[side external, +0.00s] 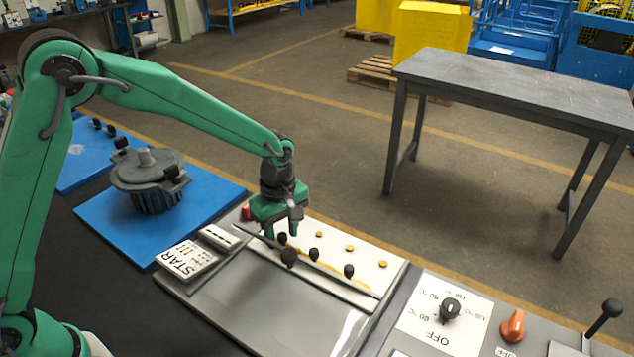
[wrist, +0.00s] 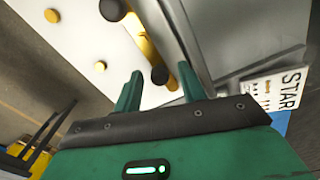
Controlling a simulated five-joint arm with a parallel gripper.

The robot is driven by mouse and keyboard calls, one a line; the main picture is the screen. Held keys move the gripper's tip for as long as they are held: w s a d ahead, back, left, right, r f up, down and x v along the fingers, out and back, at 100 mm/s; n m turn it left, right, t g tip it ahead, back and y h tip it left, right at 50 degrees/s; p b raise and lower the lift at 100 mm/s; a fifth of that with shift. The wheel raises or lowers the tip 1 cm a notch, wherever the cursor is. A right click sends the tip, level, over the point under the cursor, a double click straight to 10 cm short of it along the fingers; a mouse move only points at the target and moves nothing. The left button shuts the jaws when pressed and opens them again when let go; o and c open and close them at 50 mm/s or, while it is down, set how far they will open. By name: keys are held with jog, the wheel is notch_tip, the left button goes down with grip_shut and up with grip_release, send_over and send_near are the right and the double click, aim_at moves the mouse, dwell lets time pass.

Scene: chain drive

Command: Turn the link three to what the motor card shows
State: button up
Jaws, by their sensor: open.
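The motor card (side external: 187,260), reading STAR, lies flat at the left of the terminal board; it also shows in the wrist view (wrist: 290,88). The white terminal plate (side external: 333,236) bears brass studs (side external: 350,248) and black-knobbed links, with knobs at the middle (side external: 313,254) and right (side external: 349,271). Which link is three I cannot tell. My gripper (side external: 283,233) is open over the plate's left end. In the wrist view, a black knob (wrist: 160,74) with brass beside it shows between the fingertips (wrist: 160,69), not clearly gripped. My gripper partly hides the left links.
A long bar (side external: 345,284) with a larger black knob (side external: 289,257) runs along the plate's front. A grey motor (side external: 150,180) stands on a blue mat (side external: 110,228) at the left. A panel with a black dial (side external: 449,309) and an orange switch (side external: 513,325) lies right.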

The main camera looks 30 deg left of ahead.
jog(key=shift+w+m, duration=0.15)
jog(key=shift+m, duration=0.25)
